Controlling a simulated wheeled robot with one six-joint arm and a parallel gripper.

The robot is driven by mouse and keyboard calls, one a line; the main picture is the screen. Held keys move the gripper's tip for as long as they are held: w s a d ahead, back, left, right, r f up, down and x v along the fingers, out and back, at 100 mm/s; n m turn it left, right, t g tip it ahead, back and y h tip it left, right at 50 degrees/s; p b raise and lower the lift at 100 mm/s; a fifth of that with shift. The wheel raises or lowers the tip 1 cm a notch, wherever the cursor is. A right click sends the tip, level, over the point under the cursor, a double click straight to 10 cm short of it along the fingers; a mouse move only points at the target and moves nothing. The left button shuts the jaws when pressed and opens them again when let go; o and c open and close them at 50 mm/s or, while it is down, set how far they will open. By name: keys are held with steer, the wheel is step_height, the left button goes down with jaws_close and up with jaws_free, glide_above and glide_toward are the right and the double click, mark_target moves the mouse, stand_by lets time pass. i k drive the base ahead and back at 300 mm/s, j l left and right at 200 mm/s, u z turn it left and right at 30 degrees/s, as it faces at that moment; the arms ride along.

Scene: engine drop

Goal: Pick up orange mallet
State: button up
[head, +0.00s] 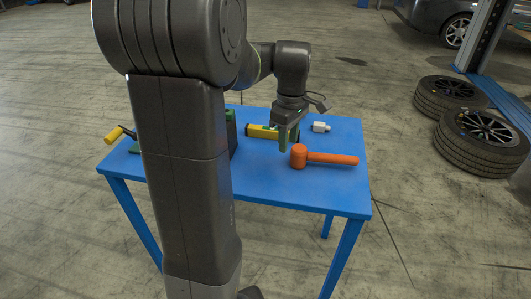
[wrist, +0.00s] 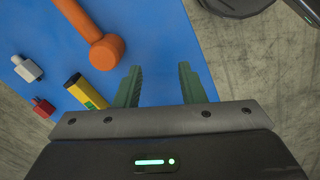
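The orange mallet (head: 325,158) lies flat on the blue table (head: 275,190), its head to the left and its handle pointing right in the head view. In the wrist view the mallet (wrist: 107,52) lies up and to the left of my fingers, with its handle running off the top edge. My gripper (head: 289,146) hangs above the table, just left of the mallet head. In the wrist view my gripper (wrist: 158,72) shows two green fingers spread apart with only bare blue table between them. Nothing is held, and the mallet lies outside the fingers.
A yellow tool (head: 262,131) lies behind my gripper, and a white fitting (head: 320,127) lies behind the mallet. A red item (wrist: 42,107) shows in the wrist view. A yellow-handled tool (head: 116,134) is at the left. Tires (head: 482,140) lie on the floor right. The table's front right is clear.

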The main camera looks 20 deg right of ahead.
mark_target(324, 159)
steer(key=k+l+u, duration=0.1)
steer(key=l+u, duration=0.2)
steer(key=k+l+u, duration=0.1)
steer(key=l+u, duration=0.2)
steer(key=l, duration=0.25)
steer(key=k+l+u, duration=0.3)
steer(key=l, duration=0.35)
